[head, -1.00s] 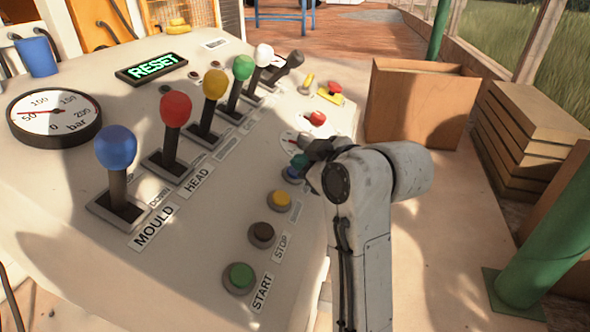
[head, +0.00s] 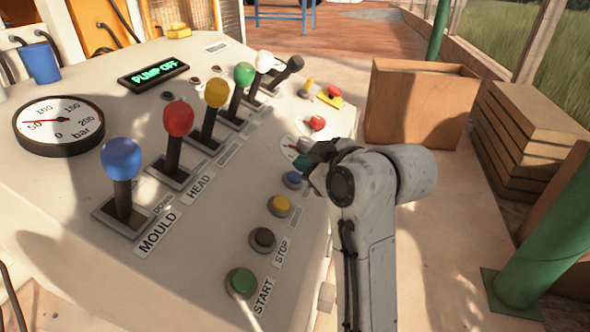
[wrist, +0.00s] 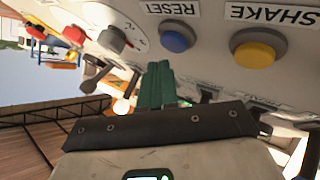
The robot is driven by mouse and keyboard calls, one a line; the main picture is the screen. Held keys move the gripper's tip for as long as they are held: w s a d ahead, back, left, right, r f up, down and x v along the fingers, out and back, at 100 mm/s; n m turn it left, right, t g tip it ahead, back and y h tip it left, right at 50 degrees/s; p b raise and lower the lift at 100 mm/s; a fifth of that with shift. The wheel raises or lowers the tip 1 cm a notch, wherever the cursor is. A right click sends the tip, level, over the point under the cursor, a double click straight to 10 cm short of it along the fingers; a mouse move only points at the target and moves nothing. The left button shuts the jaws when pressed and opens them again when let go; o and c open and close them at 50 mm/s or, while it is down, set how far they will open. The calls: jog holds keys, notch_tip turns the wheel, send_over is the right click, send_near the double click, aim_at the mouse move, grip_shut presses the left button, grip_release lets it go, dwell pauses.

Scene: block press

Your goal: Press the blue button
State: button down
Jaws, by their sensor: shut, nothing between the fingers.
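The blue button (head: 292,179) sits in the row along the right edge of the panel, between the yellow button (head: 279,206) and a dial. In the wrist view, which is upside down, the blue button (wrist: 177,37) is next to the label RESET (wrist: 172,8). My gripper (head: 303,163) is shut and empty just above and beside the blue button in the head view, apart from it as far as I can see. Its green fingers (wrist: 157,80) point toward the panel in the wrist view. The display (head: 153,73) reads PUMP OFF.
Several levers with coloured knobs stand on the panel, such as the blue one (head: 122,158) and the red one (head: 178,119). A red knob (head: 317,123) lies beyond my gripper. A brown button (head: 263,239) and a green START button (head: 241,282) are nearer. A wooden box (head: 420,105) stands right.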

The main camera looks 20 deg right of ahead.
dwell(0.3)
notch_tip(320, 180, up, 6)
jog(key=s+d+p, duration=0.1)
jog(key=d+p, duration=0.1)
jog(key=p, duration=0.3)
jog(key=shift+s+f, duration=0.25)
dwell(0.5)
jog(key=s+d+f+m+g+h+b, duration=0.1)
jog(key=s+d+f+m+g, duration=0.1)
jog(key=s+f, duration=0.45)
jog(key=s+d+f+m+g+h+b, duration=0.15)
jog(key=s+f, duration=0.25)
jog(key=f, duration=0.6)
jog(key=s+d+f+m+g, duration=0.1)
jog(key=s+d+f+g, duration=0.1)
jog(key=s+f, duration=0.45)
jog(key=s+f+m+g, duration=0.2)
jog(key=s+f, duration=0.5)
jog(key=s, duration=0.3)
jog(key=s+d+f+m+g+h+b, duration=0.1)
jog(key=s+f+m+g, duration=0.1)
jog(key=s+f, duration=0.5)
jog(key=s+g, duration=0.1)
jog(key=s, duration=0.1)
jog(key=shift+s+d+f+m+g+b, duration=0.2)
jog(key=shift+s+f+m+g+b, duration=0.05)
jog(key=shift+s+m+g+b, duration=0.1)
jog(key=shift+h, duration=0.25)
